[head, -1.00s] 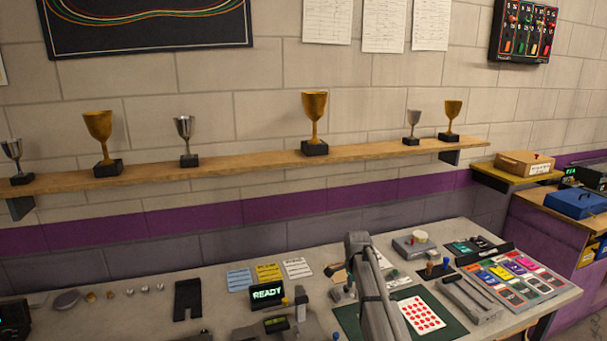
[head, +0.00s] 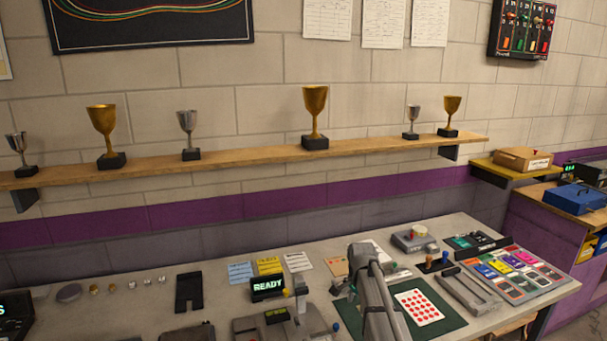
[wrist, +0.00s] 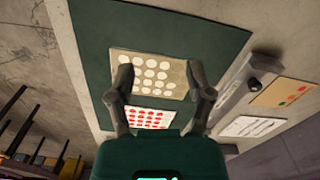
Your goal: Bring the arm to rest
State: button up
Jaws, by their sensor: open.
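My arm (head: 372,292) rises at the front of the workbench in the head view, bent at the top, in front of a green mat (head: 446,320). My gripper (wrist: 160,88) shows in the wrist view with its two dark fingers spread apart and nothing between them. It points toward the green mat (wrist: 205,25). Beyond the fingers are a tan sheet with pale dots (wrist: 150,74) and a white card with red dots (wrist: 152,116). The card also shows in the head view (head: 417,308). I cannot tell the fingers' height above the mat.
A READY display (head: 268,287) stands left of my arm. A grey slotted block (head: 468,292) and a board of coloured cards (head: 512,270) lie to the right. A wooden shelf (head: 250,158) with several trophies runs along the wall behind.

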jog(key=s+f+n+b, duration=0.3)
jog(key=s+n, duration=0.2)
jog(key=s, duration=0.6)
jog(key=s+f+n+b, duration=0.3)
jog(key=s+n, duration=0.3)
jog(key=s, duration=0.6)
jog(key=shift+f, duration=0.25)
